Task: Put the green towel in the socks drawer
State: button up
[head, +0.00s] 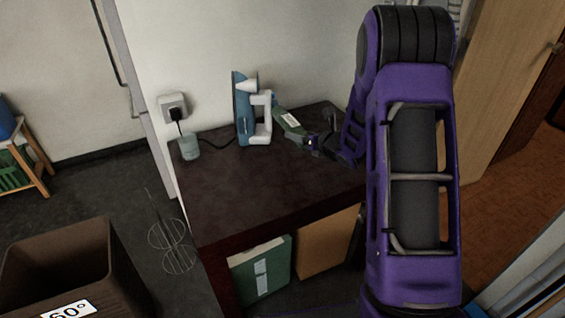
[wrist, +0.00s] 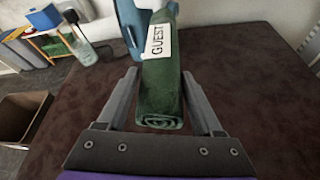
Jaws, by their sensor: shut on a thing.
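The green towel (wrist: 162,92) is rolled up and has a white tag reading "GUEST". It lies between the two fingers of my gripper (wrist: 160,74), which is shut on it. In the head view the towel (head: 287,122) shows just right of the iron, above the dark table top, held by my gripper (head: 303,138). I cannot tell whether the towel touches the table. No drawer marked for socks can be made out in either view.
A blue and white iron (head: 245,108) stands upright close beside the towel. A glass (head: 189,148) stands at the table's left corner below a wall socket (head: 173,107). A brown bin (head: 60,262) is on the floor at left. The front of the dark table (head: 265,190) is clear.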

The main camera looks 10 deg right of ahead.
jog(key=b, duration=0.1)
send_over(299, 172)
notch_tip(299, 172, down, 9)
jog(key=shift+s+r, duration=0.1)
jog(key=shift+a+f+b, duration=0.1)
jog(key=shift+f+b, duration=0.2)
jog(key=shift+f, duration=1.7)
jog(key=shift+f, duration=0.15)
jog(key=o, duration=1.4)
